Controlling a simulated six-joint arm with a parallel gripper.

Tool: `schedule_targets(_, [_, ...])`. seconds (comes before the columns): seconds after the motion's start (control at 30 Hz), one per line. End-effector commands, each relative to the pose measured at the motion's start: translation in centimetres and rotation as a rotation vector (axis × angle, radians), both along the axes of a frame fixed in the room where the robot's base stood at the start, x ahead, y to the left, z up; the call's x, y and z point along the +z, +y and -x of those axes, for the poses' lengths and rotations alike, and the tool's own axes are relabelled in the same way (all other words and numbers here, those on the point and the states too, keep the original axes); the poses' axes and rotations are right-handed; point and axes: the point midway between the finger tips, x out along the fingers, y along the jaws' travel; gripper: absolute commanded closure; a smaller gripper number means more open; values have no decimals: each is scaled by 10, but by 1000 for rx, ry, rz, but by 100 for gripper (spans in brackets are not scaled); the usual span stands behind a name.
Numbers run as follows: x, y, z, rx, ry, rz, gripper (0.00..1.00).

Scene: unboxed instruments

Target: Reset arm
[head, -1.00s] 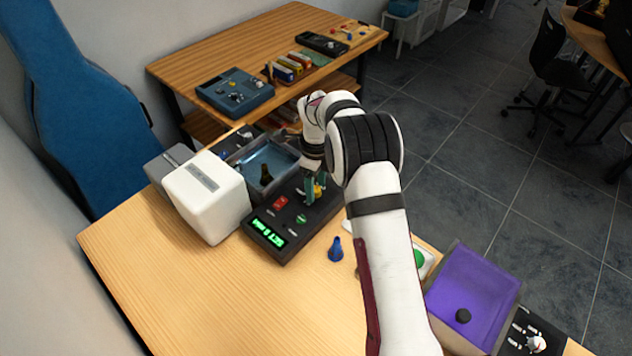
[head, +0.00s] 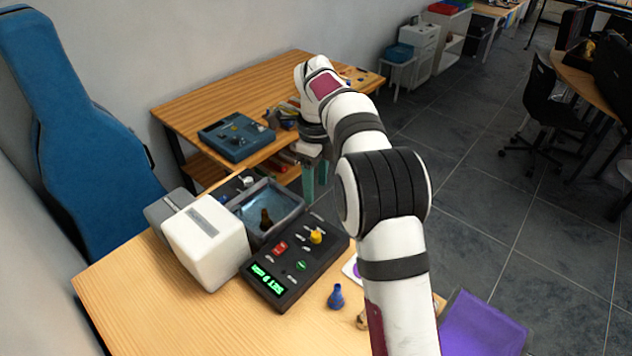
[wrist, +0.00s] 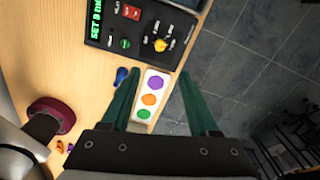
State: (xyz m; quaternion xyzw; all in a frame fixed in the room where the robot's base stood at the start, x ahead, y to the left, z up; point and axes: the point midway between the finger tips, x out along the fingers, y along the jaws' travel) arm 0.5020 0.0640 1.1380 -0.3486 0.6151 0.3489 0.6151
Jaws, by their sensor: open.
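My gripper (head: 315,177) is open and empty. It is raised past the far right edge of the front table, its green fingers pointing down, and its mount is partly behind my arm. In the wrist view my gripper (wrist: 163,104) has its two green fingers wide apart. Beyond them lies a white card (wrist: 151,97) with purple, orange and green dots. The black control box (head: 290,262) with a green display, red switch and yellow knob sits on the table, apart from the fingers. The yellow knob also shows in the wrist view (wrist: 160,45).
A blue funnel-like piece (head: 336,296) is on the table. A purple bin (head: 482,325) is at lower right. A second table (head: 185,105) holds a blue device (head: 237,136).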

Motion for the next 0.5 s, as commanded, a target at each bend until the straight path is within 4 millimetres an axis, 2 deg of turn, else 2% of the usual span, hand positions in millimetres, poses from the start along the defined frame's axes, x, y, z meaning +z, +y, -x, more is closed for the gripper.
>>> schedule_targets(0.2, [1, 0, 1, 5, 0, 0, 39])
schedule_targets(0.27, [8, -2, 8, 46, 0, -4, 39])
schedule_targets(0.37, [37, -11, 50, 258, -2, -26, 39])
schedule_targets(0.47, [63, -23, 130, 611, -11, -61, 39])
schedule_targets(0.5, [68, -26, 166, 762, -19, -75, 39])
